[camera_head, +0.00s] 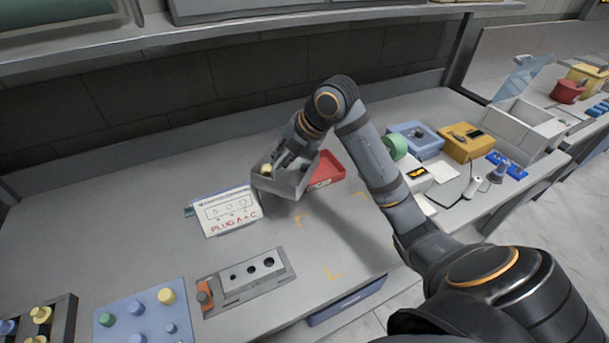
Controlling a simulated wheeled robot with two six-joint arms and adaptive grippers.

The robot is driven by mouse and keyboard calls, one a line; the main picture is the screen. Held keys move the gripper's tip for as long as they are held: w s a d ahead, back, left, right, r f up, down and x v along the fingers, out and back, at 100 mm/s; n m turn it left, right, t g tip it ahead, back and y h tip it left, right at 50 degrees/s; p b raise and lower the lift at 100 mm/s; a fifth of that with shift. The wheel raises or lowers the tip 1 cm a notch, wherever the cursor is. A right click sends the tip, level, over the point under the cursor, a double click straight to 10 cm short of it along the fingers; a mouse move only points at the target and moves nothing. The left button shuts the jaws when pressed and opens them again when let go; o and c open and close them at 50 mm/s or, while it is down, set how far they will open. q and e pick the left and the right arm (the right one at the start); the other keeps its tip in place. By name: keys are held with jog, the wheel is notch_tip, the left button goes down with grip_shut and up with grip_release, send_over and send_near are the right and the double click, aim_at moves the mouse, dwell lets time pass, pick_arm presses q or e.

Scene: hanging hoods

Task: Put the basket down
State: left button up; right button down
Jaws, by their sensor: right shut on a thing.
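A small grey basket (281,186) with a yellow piece (265,169) in it is at the middle of the view. My right gripper (285,163) is shut on the basket at its far side, partly hidden by the arm's wrist. The basket seems to be held above the grey table (150,235), with a shadow below it. A red bin (325,171) is just behind and right of the basket. Yellow corner marks (333,273) lie on the table to the basket's front right. My left gripper does not show.
A white sign (226,211) reading "PLUG A + C" stands left of the basket. A grey block with holes (245,283) lies in front. A blue peg board (142,318) is at front left. Blue and yellow boxes (467,142) stand at right. The marked area is clear.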

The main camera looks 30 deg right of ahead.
aim_at(290, 183)
jog(key=s+d+n+p, duration=0.1)
jog(key=p, duration=0.1)
jog(key=s+d+f+p, duration=0.1)
jog(key=p, duration=0.2)
jog(key=s+d+f+n+g+y+p, duration=0.1)
jog(key=s+p, duration=0.1)
jog(key=shift+d+n, duration=0.25)
jog(key=shift+n, duration=0.05)
pick_arm(q)
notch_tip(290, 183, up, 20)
jog(key=p, duration=1.2)
pick_arm(e)
jog(key=s+d+f+n+g+y, duration=0.1)
jog(key=s+d+n, duration=0.3)
jog(key=s, duration=0.6)
jog(key=shift+m, duration=0.6)
jog(key=w+a+f+b, duration=0.2)
jog(key=w+f+b, duration=0.1)
jog(key=f+b, duration=0.1)
jog(key=w+a+f+b, duration=0.3)
jog(key=w+f+b, duration=0.1)
jog(key=b, duration=0.2)
jog(key=w+a+f+b, duration=0.2)
jog(key=w+f+b, duration=0.2)
jog(key=f+b, duration=0.1)
jog(key=shift+a+f+b, duration=0.1)
jog(key=shift+a+b, duration=0.3)
jog(key=shift+f, duration=0.3)
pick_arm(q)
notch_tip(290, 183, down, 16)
